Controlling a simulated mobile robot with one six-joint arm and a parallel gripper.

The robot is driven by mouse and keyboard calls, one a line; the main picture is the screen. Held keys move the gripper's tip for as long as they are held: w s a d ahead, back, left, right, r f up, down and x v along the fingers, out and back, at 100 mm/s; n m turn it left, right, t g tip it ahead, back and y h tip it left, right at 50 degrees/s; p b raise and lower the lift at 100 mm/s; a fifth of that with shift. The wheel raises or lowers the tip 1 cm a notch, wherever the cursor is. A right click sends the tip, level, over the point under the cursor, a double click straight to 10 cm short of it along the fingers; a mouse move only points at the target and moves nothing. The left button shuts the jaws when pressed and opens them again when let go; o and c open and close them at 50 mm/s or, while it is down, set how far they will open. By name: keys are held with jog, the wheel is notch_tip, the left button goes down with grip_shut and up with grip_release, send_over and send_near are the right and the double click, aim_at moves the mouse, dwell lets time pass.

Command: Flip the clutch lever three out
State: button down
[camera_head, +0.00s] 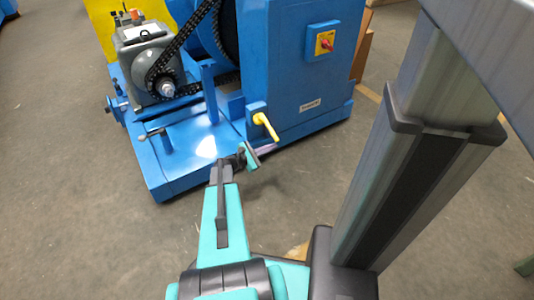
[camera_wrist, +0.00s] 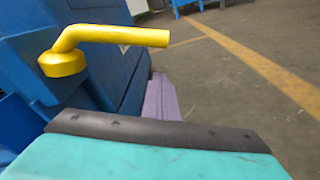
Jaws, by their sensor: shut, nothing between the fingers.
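The clutch lever is a bent yellow handle (camera_head: 268,127) on a round yellow hub, on the blue machine's front lower left corner. In the head view its arm points down and to the right. In the wrist view the yellow lever (camera_wrist: 110,37) stands upper left, its arm reaching right from the hub. My gripper (camera_head: 268,149) is just below the lever in the head view, its slim purple fingers together. In the wrist view the shut fingers (camera_wrist: 161,82) appear below the lever's arm, with nothing between them. I see no contact with the lever.
The blue machine cabinet (camera_head: 300,75) carries a yellow switch plate with a red knob (camera_head: 325,43). A grey motor (camera_head: 145,65) with a black chain (camera_head: 185,45) sits at the left.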

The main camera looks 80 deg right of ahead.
aim_at(268, 128)
jog(key=r, duration=0.1)
jog(key=a+r+b, duration=0.1)
jog(key=shift+s+a+r, duration=0.2)
jog(key=shift+r, duration=0.1)
dwell(0.4)
jog(key=shift+s+a+r+p, duration=0.1)
jog(key=shift+r+p, duration=0.3)
jog(key=shift+r, duration=0.1)
jog(key=shift+s+a+r+p, duration=0.1)
jog(key=shift+r+p, duration=0.3)
jog(key=shift+r, duration=0.1)
